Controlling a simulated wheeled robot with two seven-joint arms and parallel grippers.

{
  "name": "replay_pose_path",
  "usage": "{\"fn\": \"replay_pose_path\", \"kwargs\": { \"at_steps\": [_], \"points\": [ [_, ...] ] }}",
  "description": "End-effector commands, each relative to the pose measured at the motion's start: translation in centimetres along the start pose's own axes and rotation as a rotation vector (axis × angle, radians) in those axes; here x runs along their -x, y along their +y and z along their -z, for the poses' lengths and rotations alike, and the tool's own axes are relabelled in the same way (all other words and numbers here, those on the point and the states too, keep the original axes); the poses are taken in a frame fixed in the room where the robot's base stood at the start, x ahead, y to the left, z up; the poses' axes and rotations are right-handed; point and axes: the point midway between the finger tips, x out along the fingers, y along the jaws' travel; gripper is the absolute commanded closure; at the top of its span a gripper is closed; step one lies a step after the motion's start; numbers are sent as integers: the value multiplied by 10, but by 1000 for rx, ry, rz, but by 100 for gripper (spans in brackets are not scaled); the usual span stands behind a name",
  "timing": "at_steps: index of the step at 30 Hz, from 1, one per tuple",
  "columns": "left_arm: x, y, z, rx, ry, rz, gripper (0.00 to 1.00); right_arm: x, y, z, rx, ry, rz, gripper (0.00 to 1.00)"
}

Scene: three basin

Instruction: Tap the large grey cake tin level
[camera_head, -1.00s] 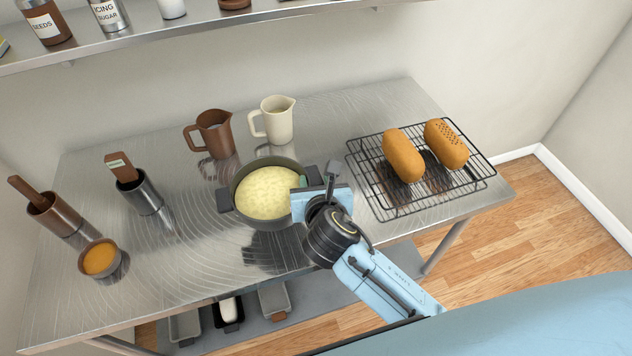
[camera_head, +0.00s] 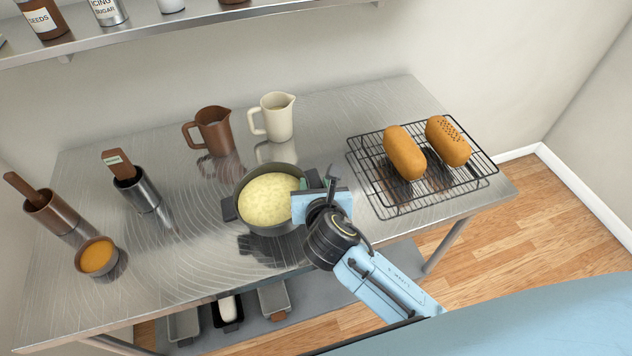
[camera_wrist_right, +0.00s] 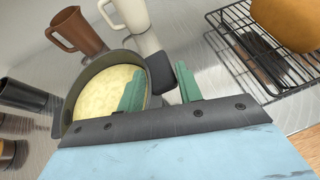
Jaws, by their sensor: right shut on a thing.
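The large grey cake tin (camera_head: 272,228) is a round dark grey pan with a side handle at each end, filled with pale yellow batter (camera_head: 268,199). It is over the front middle of the steel table, and its dark reflection lies just below it. It looks about level; a small gap under it is hard to judge. My right gripper (camera_head: 316,188) is shut on the tin's right handle. In the right wrist view its green fingers (camera_wrist_right: 160,88) straddle that dark handle (camera_wrist_right: 185,76), and the tin's rim (camera_wrist_right: 82,82) shows left of them. My left gripper is out of view.
A brown jug (camera_head: 213,130) and a cream jug (camera_head: 277,117) stand behind the tin. A wire rack (camera_head: 385,197) with two loaves is to the right. Metal pots (camera_head: 142,194) and a small orange-filled bowl (camera_head: 98,258) are left. The table (camera_head: 185,265) is clear at front left.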

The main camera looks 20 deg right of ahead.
Motion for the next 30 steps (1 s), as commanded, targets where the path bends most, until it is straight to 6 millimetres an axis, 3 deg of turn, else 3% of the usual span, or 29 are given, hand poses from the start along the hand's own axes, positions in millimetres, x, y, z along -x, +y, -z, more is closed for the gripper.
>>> {"fn": "replay_pose_path", "kwargs": {
  "at_steps": [13, 24, 28, 30],
  "points": [
    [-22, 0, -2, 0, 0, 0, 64, -16, 1, 31, -54, 1, -17, 100],
    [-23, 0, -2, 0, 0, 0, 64, -17, 1, 33, -63, 1, -20, 100],
    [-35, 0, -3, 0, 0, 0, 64, -31, 0, 61, -58, 4, -19, 100],
    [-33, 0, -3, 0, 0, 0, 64, -30, 0, 59, -63, 1, -20, 100]
  ]
}}
